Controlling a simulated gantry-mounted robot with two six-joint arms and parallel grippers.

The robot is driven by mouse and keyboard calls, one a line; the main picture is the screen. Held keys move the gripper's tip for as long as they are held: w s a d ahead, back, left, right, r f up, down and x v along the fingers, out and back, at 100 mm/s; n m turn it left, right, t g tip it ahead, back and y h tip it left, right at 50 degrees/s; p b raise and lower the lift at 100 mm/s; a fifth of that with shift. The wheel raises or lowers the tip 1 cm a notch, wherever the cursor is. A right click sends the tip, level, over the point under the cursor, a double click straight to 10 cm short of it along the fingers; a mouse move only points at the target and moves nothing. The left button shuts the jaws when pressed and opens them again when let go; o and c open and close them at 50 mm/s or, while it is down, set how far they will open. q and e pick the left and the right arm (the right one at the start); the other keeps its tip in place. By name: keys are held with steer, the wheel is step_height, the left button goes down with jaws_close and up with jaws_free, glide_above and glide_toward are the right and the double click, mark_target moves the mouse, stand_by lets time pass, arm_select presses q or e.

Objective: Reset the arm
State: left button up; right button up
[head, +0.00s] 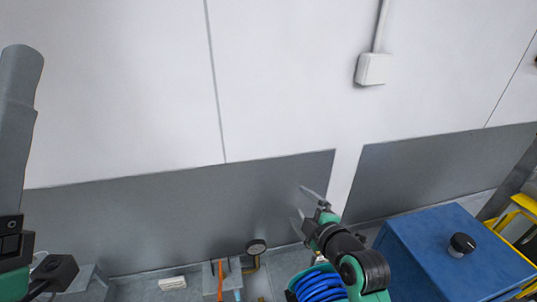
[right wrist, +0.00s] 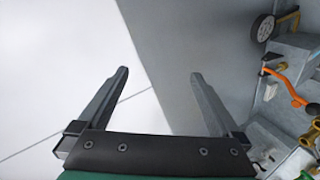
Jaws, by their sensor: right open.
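My right gripper (head: 306,208) is raised in front of the grey wall panel in the head view. Its two fingers are spread apart with nothing between them. The right wrist view shows the same open fingers (right wrist: 160,95) against the white wall and the grey panel. My left arm shows at the left edge of the head view, but its gripper fingers cannot be made out.
A blue cabinet (head: 440,250) with a black knob (head: 461,244) stands at the right, next to a yellow frame (head: 522,205). Coiled blue hose (head: 320,287) lies below my right arm.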

steer(key=s+d+r+m+t, duration=0.1)
steer(key=d+r+t, duration=0.1)
steer(key=r, duration=0.6)
steer(key=s+d+r+m+t, duration=0.2)
steer(key=r, duration=0.6)
steer(key=s+d+r+m+t+h, duration=0.1)
steer(key=s+d+r+m+t, duration=0.2)
steer(key=s+r, duration=0.5)
steer(key=s+d+r+m+t+h, duration=0.1)
steer(key=s+r+m+t, duration=0.3)
steer(key=s+r+m, duration=0.25)
steer(key=s+d+r+m+t+h, duration=0.1)
steer(key=s+d+r+m+t, duration=0.2)
steer(key=s+r, duration=0.5)
step_height(320, 180, down, 36)
steer(key=a+b, duration=0.1)
steer(key=b, duration=3.5)
steer(key=shift+a+r+m, duration=0.2)
steer(key=shift+m, duration=0.15)
